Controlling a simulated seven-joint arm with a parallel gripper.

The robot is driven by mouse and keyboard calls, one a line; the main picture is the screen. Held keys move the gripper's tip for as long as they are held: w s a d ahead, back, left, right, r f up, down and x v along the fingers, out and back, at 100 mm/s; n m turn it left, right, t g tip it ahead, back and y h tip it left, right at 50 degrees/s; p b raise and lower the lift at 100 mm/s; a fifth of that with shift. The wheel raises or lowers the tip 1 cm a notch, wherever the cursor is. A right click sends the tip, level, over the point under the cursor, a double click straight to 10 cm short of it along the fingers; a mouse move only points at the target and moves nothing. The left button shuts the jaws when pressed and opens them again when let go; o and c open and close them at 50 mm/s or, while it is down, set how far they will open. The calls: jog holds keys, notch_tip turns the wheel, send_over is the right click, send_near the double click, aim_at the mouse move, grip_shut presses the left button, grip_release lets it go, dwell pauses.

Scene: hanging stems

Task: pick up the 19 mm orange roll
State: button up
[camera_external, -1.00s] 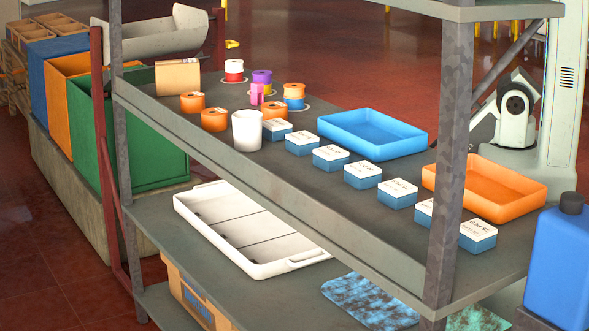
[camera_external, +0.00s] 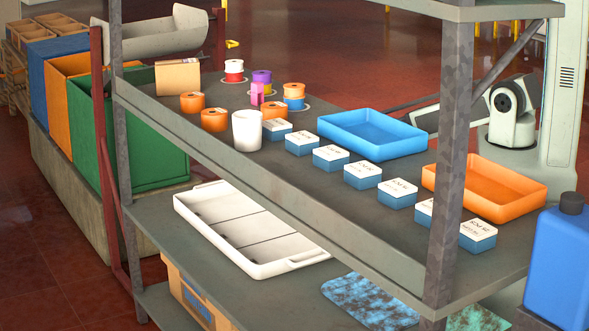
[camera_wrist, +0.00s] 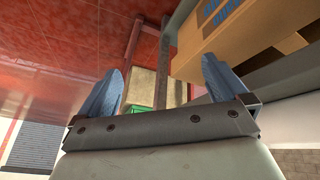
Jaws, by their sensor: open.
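Several orange rolls show on the shelf in the external view. One small orange roll (camera_external: 192,102) and a larger-looking orange roll (camera_external: 214,119) lie at the left, left of the white cup. Another orange roll (camera_external: 294,90) tops a stack over a blue roll (camera_external: 294,103). I cannot tell which one is 19 mm. My gripper (camera_wrist: 162,68) shows only in the wrist view. Its two blue fingers are spread apart with nothing between them. It is away from the rolls, and no roll shows in the wrist view.
A white cup (camera_external: 247,131), a row of blue-and-white boxes (camera_external: 331,157), a blue tray (camera_external: 373,133) and an orange tray (camera_external: 484,190) fill the shelf. A grey post (camera_external: 452,150) stands in front. A cardboard box (camera_wrist: 245,25) is near the right finger in the wrist view.

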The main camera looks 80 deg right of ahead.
jog(key=w+d+r+m+h, duration=0.15)
jog(key=w+d+r, duration=0.3)
jog(key=r, duration=0.45)
jog(key=w+d+r+m, duration=0.3)
jog(key=w+r, duration=0.2)
jog(key=r, duration=0.4)
jog(key=w+d+r+m+h, duration=0.1)
jog(key=w+d+r+m, duration=0.3)
jog(key=r, duration=0.5)
jog(key=w+d+r+m+h, duration=0.15)
jog(key=r+m, duration=0.25)
jog(key=r, duration=1.2)
jog(key=w+d+r+m, duration=0.2)
jog(key=w+r+m, duration=0.1)
jog(key=r, duration=1.3)
jog(key=w+a+r+m, duration=0.2)
jog(key=a+r, duration=0.1)
jog(key=a, duration=0.4)
jog(key=n+g+y, duration=0.2)
jog(key=g+y, duration=0.3)
jog(key=y, duration=0.6)
send_near(214, 112)
jog(key=x, duration=1)
jog(key=shift+f, duration=0.3)
jog(key=shift+c, duration=0.5)
